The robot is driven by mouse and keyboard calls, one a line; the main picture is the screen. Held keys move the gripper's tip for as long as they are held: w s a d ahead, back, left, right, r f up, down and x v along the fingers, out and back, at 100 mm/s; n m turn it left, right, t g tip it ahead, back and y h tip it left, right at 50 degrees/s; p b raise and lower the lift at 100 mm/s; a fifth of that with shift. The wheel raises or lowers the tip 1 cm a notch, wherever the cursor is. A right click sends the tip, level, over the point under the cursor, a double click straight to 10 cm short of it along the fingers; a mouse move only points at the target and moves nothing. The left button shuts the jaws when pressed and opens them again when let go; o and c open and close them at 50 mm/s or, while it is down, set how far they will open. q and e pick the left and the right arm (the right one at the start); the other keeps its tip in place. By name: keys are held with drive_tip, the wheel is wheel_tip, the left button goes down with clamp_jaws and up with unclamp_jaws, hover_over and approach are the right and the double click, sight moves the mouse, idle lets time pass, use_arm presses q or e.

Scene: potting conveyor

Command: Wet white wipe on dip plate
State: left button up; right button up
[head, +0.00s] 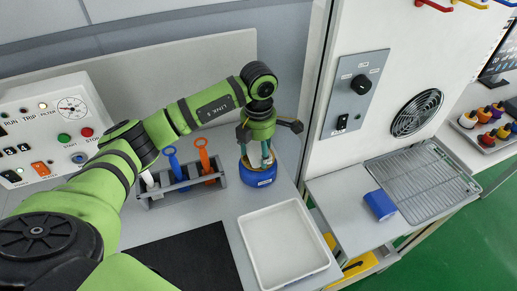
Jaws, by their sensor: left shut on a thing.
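My left gripper (264,154) reaches down over a round blue container (262,178) with a white label, which stands on the grey bench. Its fingertips are close together at the container's pale top, the dip plate (248,160). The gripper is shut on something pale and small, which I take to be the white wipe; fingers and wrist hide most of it. I cannot tell whether it touches the plate. My right gripper is out of view.
A grey rack (160,196) with blue and orange tools stands left of the container. A white tray (325,262) and a black mat (205,262) lie in front. A wire rack (440,195) and blue block (380,205) are at right. A control box (75,105) stands at left.

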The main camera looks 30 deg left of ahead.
sight(259, 150)
use_arm(q)
drive_tip(key=shift+r+p, duration=2.15)
drive_tip(key=shift+r, duration=1.4)
